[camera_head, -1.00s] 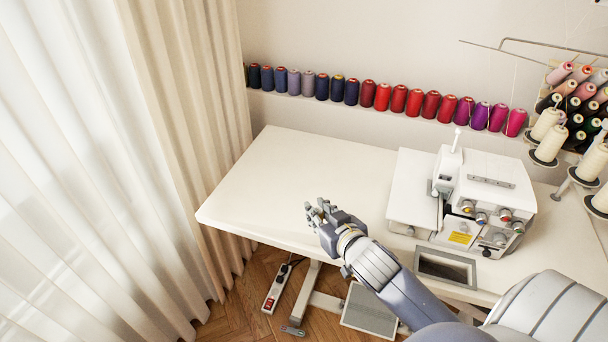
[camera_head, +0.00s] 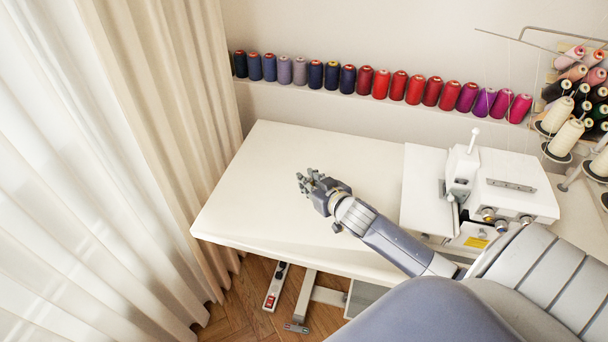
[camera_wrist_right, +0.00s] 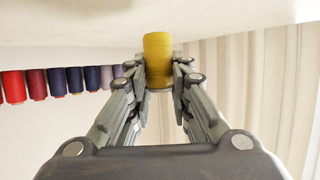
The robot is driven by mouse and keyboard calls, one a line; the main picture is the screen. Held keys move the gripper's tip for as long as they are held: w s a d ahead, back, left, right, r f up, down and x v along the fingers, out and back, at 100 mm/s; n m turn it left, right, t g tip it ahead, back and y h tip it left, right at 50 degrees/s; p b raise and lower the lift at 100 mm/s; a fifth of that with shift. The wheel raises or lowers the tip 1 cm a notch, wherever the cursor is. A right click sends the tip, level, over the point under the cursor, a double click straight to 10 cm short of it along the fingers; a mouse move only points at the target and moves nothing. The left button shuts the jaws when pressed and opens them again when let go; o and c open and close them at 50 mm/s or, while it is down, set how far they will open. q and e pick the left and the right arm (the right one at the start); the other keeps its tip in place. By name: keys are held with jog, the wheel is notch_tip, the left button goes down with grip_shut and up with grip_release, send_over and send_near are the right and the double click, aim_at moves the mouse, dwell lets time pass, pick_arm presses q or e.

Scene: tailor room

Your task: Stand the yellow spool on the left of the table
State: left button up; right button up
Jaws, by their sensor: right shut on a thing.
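The yellow spool (camera_wrist_right: 158,58) shows in the right wrist view, between the two fingers of my right gripper (camera_wrist_right: 160,78). The fingers are shut on its sides. The white table surface (camera_wrist_right: 100,22) fills the top of that view, next to the spool's end; I cannot tell whether they touch. In the head view my right gripper (camera_head: 312,184) is over the middle of the white table (camera_head: 255,205), left of the sewing machine. The spool is hidden behind the hand there. My left gripper is not in view.
The sewing machine (camera_head: 510,185) stands on the right of the table. A row of coloured spools (camera_head: 381,84) lines the wall ledge behind. Beige curtains (camera_head: 190,100) hang at the left. The left part of the table is clear.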

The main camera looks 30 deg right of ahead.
jog(key=w, duration=0.1)
jog(key=w+d, duration=0.1)
jog(key=w, duration=0.2)
jog(key=shift+w+d, duration=0.3)
jog(key=shift+d, duration=0.05)
notch_tip(320, 180, down, 4)
jog(key=shift+w+r+p, duration=0.1)
jog(key=shift+r+p, duration=0.15)
jog(key=shift+p, duration=0.15)
jog(key=shift+f, duration=0.15)
jog(key=shift+f, duration=0.2)
jog(key=o, duration=0.8)
